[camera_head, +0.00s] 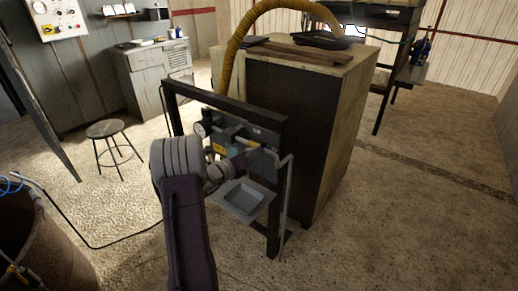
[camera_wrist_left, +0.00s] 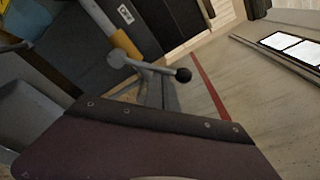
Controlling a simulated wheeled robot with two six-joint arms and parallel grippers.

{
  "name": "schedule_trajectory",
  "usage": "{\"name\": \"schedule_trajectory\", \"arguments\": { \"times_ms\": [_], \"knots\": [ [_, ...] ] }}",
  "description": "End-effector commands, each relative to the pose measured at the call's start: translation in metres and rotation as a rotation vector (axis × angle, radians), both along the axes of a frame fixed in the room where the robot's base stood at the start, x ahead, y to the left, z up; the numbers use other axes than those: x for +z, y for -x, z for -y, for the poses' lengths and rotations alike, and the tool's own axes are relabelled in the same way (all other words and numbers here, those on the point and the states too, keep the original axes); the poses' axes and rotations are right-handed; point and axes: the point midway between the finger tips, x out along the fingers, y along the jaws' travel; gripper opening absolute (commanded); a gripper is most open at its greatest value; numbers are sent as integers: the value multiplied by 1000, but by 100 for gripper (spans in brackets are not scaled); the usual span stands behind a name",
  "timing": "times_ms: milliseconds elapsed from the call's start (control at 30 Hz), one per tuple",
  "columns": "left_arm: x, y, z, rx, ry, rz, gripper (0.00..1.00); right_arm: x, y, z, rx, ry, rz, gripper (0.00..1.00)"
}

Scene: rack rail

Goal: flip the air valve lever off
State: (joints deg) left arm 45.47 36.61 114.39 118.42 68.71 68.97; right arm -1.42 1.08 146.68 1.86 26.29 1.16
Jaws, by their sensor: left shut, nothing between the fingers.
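The air valve lever (camera_wrist_left: 152,68) shows in the left wrist view as a thin grey rod with a black ball knob (camera_wrist_left: 183,75). It runs sideways from a grey valve body (camera_wrist_left: 118,59) beside a yellow pipe piece (camera_wrist_left: 124,43). In the head view the valve panel (camera_head: 262,159) hangs in a dark rack frame (camera_head: 225,103); my left arm partly covers it, and I cannot make out the lever clearly there. My left gripper (camera_head: 226,170) is close in front of the panel, shut and empty. Whether it touches the lever cannot be told. My right gripper is out of view.
A round gauge (camera_head: 200,129) sits at the panel's left. A grey tray (camera_head: 243,197) is below the panel. A tall cabinet (camera_head: 292,130) stands right behind the rack. A stool (camera_head: 105,129) and a barrel (camera_head: 40,240) are to the left. The floor at right is clear.

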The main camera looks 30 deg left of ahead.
Motion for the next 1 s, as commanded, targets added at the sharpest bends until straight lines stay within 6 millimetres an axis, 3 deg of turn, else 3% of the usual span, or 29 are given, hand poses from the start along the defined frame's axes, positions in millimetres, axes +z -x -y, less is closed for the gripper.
{"name": "schedule_trajectory", "arguments": {
  "times_ms": [33, 500, 833, 1000],
  "knots": [
    [11, 0, -2, 2, 44, -2, 0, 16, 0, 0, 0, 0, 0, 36],
    [29, -2, -22, 2, 482, -37, 0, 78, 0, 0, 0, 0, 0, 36],
    [33, -3, -34, 1, 720, -55, 0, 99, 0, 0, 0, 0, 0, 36],
    [33, -3, -38, 1, 732, -56, 0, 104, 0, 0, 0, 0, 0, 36]
  ]
}}
